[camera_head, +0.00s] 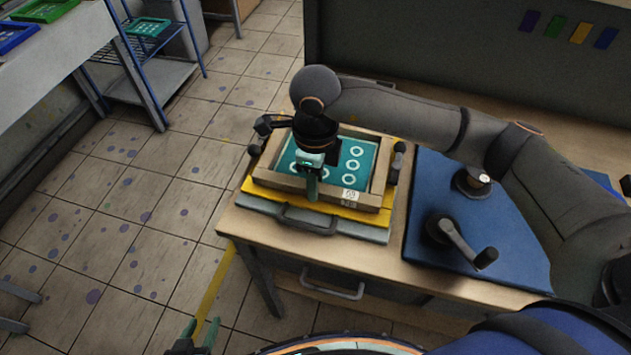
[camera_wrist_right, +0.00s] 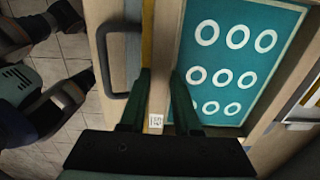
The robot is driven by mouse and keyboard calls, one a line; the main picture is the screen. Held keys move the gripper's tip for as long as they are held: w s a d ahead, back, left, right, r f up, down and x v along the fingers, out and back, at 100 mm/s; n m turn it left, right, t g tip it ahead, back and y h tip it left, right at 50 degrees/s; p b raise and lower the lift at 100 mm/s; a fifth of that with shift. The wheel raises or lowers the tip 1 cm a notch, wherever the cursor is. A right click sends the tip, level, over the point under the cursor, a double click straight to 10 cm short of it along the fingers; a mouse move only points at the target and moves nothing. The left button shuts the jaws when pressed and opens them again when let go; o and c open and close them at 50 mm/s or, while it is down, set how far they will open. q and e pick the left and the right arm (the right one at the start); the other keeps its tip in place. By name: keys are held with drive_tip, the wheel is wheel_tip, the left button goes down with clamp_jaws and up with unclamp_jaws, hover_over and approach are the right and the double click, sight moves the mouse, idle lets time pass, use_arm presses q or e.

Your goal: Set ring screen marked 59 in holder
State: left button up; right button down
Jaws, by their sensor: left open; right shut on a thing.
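The ring screen (camera_head: 354,165) is a wooden frame with a teal mesh and white rings. A small white label (camera_head: 350,194) is on its front rim, too small to read surely. The screen lies over the yellow plate (camera_head: 262,193) of the holder, between black side clamps; I cannot tell if it is fully seated. My right gripper (camera_head: 312,185) is shut on the front rim; the right wrist view shows its green fingers (camera_wrist_right: 158,100) on either side of the rim, near the label (camera_wrist_right: 156,121). My left gripper (camera_head: 196,334) is open and empty, low at the left.
A grey handle (camera_head: 308,220) sits at the holder's front. A blue rack (camera_head: 165,60) with another teal screen (camera_head: 148,27) stands at back left. Floor between is clear.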

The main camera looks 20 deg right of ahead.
drive_tip(key=shift+f+b, duration=0.6)
drive_tip(key=shift+b, duration=0.05)
drive_tip(key=c, duration=0.6)
unclamp_jaws()
drive_tip(key=shift+r, duration=0.1)
drive_tip(key=shift+r+p, duration=0.45)
drive_tip(key=shift+p, duration=0.2)
wheel_tip(320, 180, up, 12)
drive_tip(key=shift+r+b, duration=0.1)
drive_tip(key=shift+b, duration=0.55)
